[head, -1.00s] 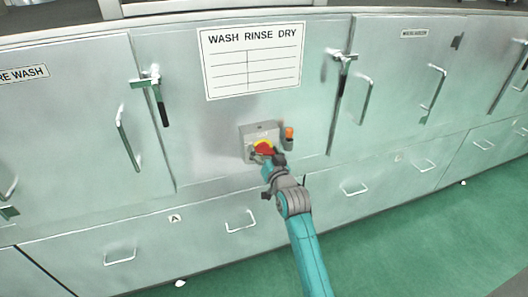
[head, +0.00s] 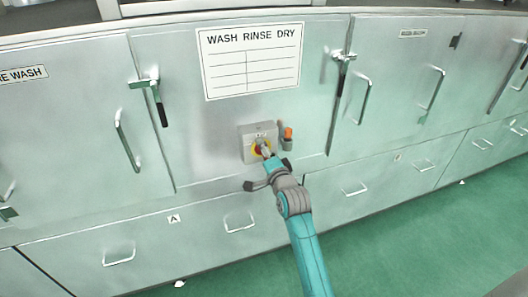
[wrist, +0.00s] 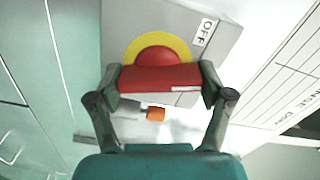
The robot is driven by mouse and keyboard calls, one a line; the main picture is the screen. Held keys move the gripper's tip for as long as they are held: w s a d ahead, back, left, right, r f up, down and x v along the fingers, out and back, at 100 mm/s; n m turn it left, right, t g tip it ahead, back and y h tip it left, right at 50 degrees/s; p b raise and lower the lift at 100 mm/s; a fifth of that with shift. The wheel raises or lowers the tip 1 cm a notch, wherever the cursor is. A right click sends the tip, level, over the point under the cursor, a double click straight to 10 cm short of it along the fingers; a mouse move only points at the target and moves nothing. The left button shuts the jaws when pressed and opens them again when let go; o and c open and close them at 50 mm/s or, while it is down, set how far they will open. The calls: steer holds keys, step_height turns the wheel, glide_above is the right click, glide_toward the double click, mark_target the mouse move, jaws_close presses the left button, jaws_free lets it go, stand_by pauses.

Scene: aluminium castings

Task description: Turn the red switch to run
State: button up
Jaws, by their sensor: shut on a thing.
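The red switch (head: 258,149) sits on a yellow disc on a grey box on the steel front, below the wash sign. In the wrist view its red handle (wrist: 158,79) lies crosswise between the fingers of my gripper (wrist: 160,84), one finger at each end. A white mark shows near the handle's right end. The OFF label (wrist: 203,32) is on the box, up and right of the handle. My gripper (head: 266,157) covers part of the switch in the head view. I see no run label.
An orange-topped part (head: 288,133) is mounted just right of the box and also shows in the wrist view (wrist: 155,114). Latch handles (head: 343,75) and door pulls (head: 127,138) stick out on both sides. Drawers (head: 240,222) are below.

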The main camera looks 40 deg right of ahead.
steer(key=shift+f+m, duration=0.1)
steer(key=shift+m, duration=1.6)
steer(key=o, duration=1.1)
steer(key=shift+s, duration=0.1)
steer(key=v, duration=1.2)
